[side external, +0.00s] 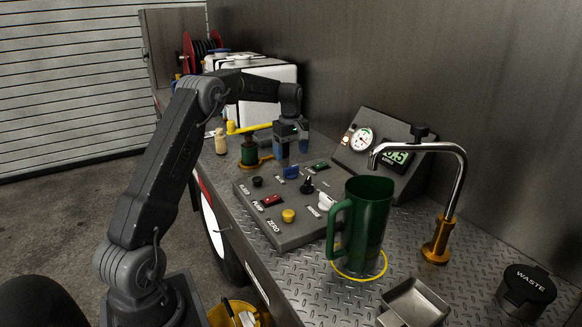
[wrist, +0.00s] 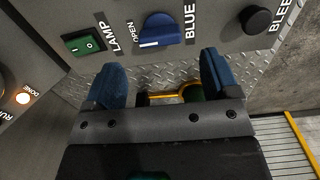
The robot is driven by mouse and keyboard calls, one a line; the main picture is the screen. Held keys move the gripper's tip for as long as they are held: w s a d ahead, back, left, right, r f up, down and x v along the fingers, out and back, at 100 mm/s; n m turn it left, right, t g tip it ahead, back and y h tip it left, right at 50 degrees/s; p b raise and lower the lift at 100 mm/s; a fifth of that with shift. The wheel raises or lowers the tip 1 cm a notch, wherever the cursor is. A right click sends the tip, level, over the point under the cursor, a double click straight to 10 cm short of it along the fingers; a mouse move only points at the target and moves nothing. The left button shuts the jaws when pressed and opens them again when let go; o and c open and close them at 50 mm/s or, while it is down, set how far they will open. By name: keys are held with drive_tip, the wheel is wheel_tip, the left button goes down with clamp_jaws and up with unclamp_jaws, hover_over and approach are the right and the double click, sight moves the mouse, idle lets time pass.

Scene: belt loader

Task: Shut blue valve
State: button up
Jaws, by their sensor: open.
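The blue valve is a blue knob (side external: 291,172) near the far edge of the grey control panel. In the wrist view the knob (wrist: 158,28) sits at the top centre between the words OPEN and BLUE. A pale mark on it lies toward the OPEN side, though its exact angle is hard to read. My gripper (side external: 292,157) points down just above and beyond the panel's far edge. Its two blue fingers (wrist: 163,65) are apart and empty in the wrist view, with the knob ahead of them, not between them.
A green lamp switch (wrist: 84,42) and black bleed knob (wrist: 257,18) flank the valve. A yellow-handled green post (side external: 249,150) stands close to my gripper. A gauge box (side external: 400,150), green jug (side external: 368,225), metal spout (side external: 463,180) and waste bin (side external: 525,290) are farther right.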

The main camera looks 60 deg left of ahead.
sight(291, 167)
wheel_tip(291, 167, down, 6)
drive_tip(key=shift+r, duration=0.15)
drive_tip(key=shift+c, duration=0.3)
drive_tip(key=c, duration=0.9)
drive_tip(key=shift+o, duration=0.2)
